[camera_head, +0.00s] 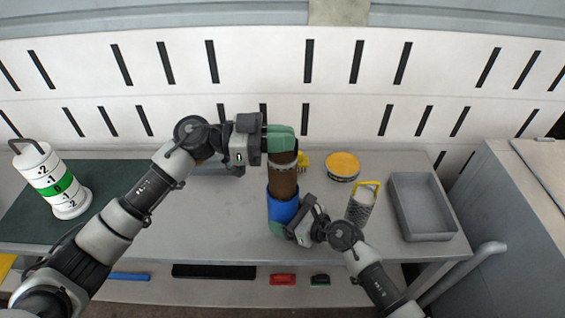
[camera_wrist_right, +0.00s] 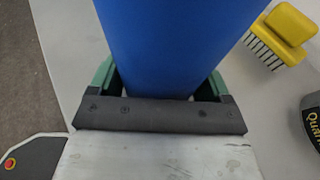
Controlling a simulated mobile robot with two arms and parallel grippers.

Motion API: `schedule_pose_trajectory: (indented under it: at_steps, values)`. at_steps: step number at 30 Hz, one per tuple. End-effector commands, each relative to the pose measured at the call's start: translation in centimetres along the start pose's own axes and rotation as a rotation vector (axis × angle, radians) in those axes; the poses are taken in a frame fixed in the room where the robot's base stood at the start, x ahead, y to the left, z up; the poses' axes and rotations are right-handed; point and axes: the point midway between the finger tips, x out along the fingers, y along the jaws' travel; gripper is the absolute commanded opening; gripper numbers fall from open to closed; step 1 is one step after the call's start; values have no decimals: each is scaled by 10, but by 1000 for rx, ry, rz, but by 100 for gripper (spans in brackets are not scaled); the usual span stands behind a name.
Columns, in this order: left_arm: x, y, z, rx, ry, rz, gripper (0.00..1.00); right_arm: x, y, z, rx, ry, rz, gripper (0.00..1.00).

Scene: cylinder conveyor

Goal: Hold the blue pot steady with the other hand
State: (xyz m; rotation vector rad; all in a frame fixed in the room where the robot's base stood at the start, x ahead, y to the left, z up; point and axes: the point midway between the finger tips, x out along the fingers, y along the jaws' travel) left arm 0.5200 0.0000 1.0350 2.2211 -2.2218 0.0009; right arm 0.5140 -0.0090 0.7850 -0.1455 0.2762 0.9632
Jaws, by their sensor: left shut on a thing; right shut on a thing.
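The blue pot (camera_head: 283,209) stands near the middle of the grey table, with a brown cylinder (camera_head: 284,182) rising from its top. My right gripper (camera_head: 278,229) is shut on the blue pot low on its side. In the right wrist view the blue pot (camera_wrist_right: 178,45) sits between the green fingers of my right gripper (camera_wrist_right: 160,85). My left gripper (camera_head: 281,140) is shut on the upper end of the brown cylinder, and its green fingers hide the top. The pot's base is partly hidden by my right gripper.
A yellow brush (camera_head: 304,161), a yellow-topped tin (camera_head: 343,165), a grater (camera_head: 361,206) and a grey tray (camera_head: 447,235) are to the right. A numbered white cylinder (camera_head: 47,170) stands on a green mat (camera_head: 105,175) at left. The table's front left is clear.

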Motion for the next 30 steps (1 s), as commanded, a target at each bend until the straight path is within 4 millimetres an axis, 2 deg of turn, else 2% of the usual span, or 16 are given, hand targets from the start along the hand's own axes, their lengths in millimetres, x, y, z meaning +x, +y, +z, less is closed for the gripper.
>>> schedule_pose_trajectory:
  at_steps: [1, 3, 9, 20, 21, 24, 30]
  values:
    - [0, 0, -14, 8, 0, 0, 0, 0, 0, -1, 0, 2, 0, 51]
    - [0, 0, -28, 7, 0, 0, 0, 0, 0, -1, 0, 2, 0, 51]
    - [0, 0, -52, 2, 1, 0, 0, 0, 0, -1, 0, 2, 0, 51]
    - [0, 0, -57, 1, 2, 0, 0, 0, 0, -1, 1, 2, 0, 51]
    - [0, 0, -57, 1, 2, 0, 0, 0, 0, -1, 1, 2, 0, 84]
    - [0, 0, -57, 1, 2, 0, 0, 0, 0, -1, 1, 2, 0, 99]
    - [0, 0, -57, 1, 2, 0, 0, 0, 0, 0, 0, 1, 0, 100]
